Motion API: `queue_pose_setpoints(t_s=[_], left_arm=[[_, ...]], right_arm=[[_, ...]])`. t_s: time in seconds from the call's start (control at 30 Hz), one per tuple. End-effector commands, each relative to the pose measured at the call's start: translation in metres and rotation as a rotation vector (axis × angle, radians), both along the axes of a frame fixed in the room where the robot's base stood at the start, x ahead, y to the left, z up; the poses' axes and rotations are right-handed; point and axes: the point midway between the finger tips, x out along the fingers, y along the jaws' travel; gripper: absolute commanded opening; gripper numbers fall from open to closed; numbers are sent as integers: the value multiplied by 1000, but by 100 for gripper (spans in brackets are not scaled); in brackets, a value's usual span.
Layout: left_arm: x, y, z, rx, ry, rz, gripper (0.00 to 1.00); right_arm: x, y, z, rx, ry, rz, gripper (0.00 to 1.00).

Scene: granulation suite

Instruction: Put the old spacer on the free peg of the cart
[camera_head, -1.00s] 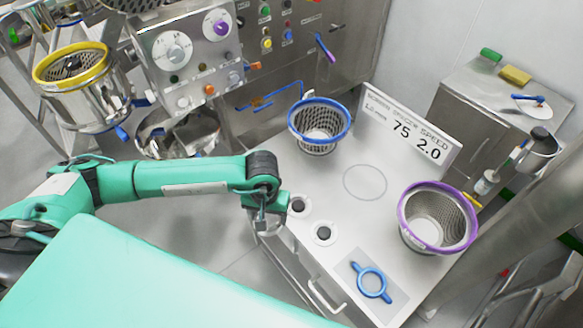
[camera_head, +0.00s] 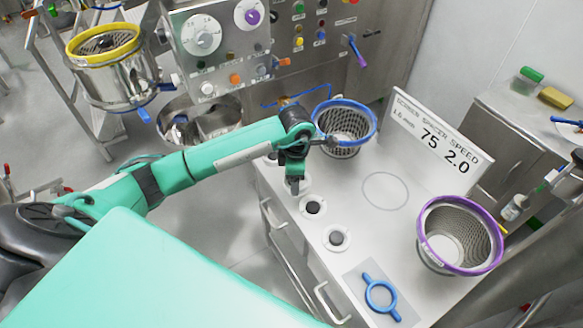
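The cart (camera_head: 385,240) has a light top with a row of pale discs with dark centres along its left edge, which look like spacers or pegs. The middle disc (camera_head: 313,207) and the near disc (camera_head: 337,238) show clearly. A far pale disc (camera_head: 304,184) is partly covered by my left gripper (camera_head: 294,188). The gripper points down at that far spot. Its fingers are small and dark, so I cannot tell whether they are open or hold a spacer, or whether they touch the disc. My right gripper is out of view.
On the cart stand a blue-rimmed basket (camera_head: 345,124) close to my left wrist, a purple-rimmed basket (camera_head: 459,237), a sign (camera_head: 435,142) and a blue two-handled ring (camera_head: 380,296) on a grey mat. A yellow-rimmed vessel (camera_head: 110,68) is at left. The cart's middle is clear.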

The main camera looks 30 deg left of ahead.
Motion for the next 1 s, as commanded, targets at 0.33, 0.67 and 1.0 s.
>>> queue_pose_setpoints(t_s=[0.33,0.67,1.0], left_arm=[[24,18,-5,-2,0,620,41],[33,30,-7,0,-1,963,41],[33,30,-16,0,1,992,41]], right_arm=[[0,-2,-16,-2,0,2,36],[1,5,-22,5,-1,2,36],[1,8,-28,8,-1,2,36]])
